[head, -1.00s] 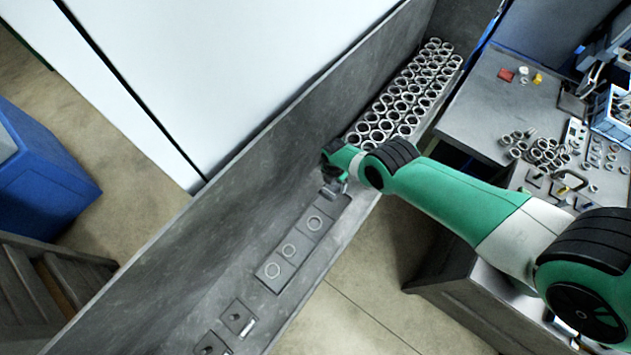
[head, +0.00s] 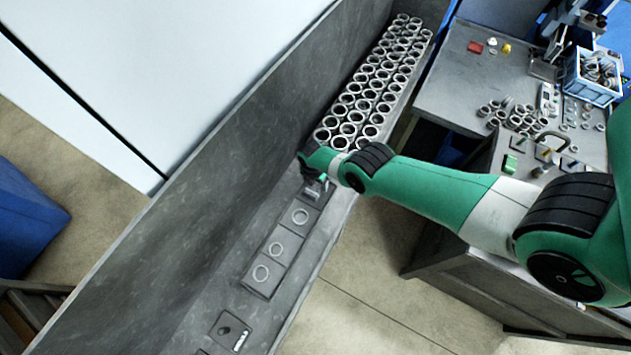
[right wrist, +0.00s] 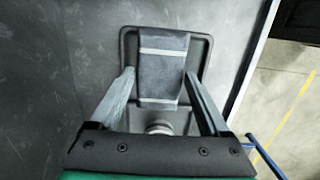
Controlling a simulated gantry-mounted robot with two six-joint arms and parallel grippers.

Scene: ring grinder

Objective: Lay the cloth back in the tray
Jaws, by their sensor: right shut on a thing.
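My right gripper (head: 316,182) is low over the grey bench, at the upper end of a row of dark square plates. In the right wrist view its two fingers (right wrist: 158,80) stand wide apart, one on each side of a grey cloth (right wrist: 163,70) with two pale stripes. The gripper is shut on the cloth. The cloth is over a dark rectangular tray with a raised rim (right wrist: 207,60); I cannot tell whether it touches the tray floor. In the head view the arm hides most of the cloth and tray. My left gripper is not in view.
Many metal rings (head: 370,95) lie in rows just beyond my right gripper. Plates with rings (head: 276,248) line the bench below it. A tall grey wall (head: 220,165) runs along the left. A workbench (head: 455,85) with loose rings and a blue crate (head: 592,78) stands right.

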